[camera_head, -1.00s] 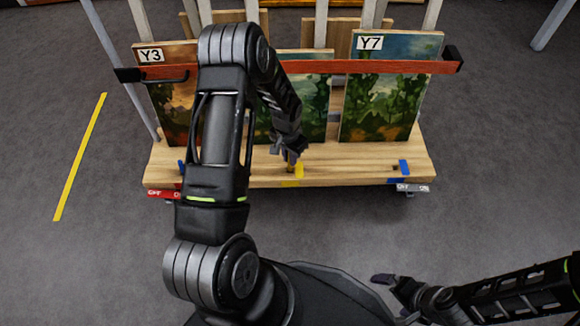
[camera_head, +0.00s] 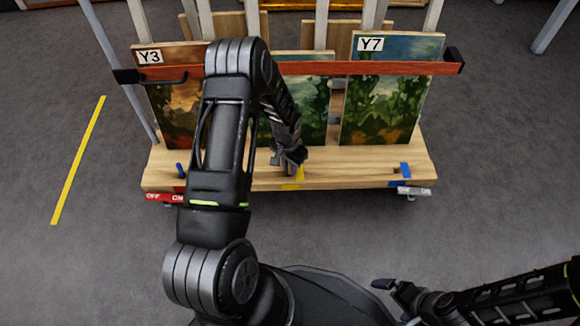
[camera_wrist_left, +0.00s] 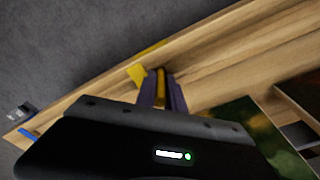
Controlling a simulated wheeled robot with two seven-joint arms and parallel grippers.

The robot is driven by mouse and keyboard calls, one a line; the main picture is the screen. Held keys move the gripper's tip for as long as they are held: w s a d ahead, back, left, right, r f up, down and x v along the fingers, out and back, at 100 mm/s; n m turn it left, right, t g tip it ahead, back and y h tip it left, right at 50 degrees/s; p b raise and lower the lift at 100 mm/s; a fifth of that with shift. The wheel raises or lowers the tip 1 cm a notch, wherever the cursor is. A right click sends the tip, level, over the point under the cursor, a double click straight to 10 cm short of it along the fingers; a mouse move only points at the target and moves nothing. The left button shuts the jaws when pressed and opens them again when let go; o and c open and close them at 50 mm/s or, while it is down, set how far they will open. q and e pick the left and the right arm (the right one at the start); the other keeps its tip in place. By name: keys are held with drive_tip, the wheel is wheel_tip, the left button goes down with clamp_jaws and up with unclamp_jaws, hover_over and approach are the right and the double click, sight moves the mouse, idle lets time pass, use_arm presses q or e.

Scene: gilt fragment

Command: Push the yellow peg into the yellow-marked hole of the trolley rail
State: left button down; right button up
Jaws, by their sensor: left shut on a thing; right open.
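My left gripper (camera_head: 291,160) reaches down to the front of the wooden trolley rail (camera_head: 345,179), right behind the yellow mark (camera_head: 293,185). It is shut on the yellow peg, which is mostly hidden in the head view. In the left wrist view the peg (camera_wrist_left: 161,84) shows as a yellow strip between the fingers (camera_wrist_left: 162,92), beside the yellow mark (camera_wrist_left: 137,74). I cannot tell whether the peg's lower end is in the hole. My right gripper (camera_head: 386,291) is open and empty, low at the right, away from the trolley.
A blue peg (camera_head: 180,170) stands in the rail at the left, by a red mark. Paintings, such as Y7 (camera_head: 385,110), stand behind a red bar (camera_head: 330,68). Open floor lies in front.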

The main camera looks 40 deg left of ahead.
use_arm(q)
drive_tip(key=c, duration=1.4)
unclamp_jaws()
drive_tip(key=shift+c, duration=0.2)
drive_tip(key=shift+r+p, duration=0.2)
drive_tip(key=shift+p, duration=0.1)
drive_tip(key=r+p, duration=0.1)
drive_tip(key=r, duration=0.3)
drive_tip(key=r+p, duration=0.1)
drive_tip(key=r, duration=0.3)
drive_tip(key=r+p, duration=0.2)
drive_tip(key=r, duration=0.1)
drive_tip(key=shift+s+r, duration=0.4)
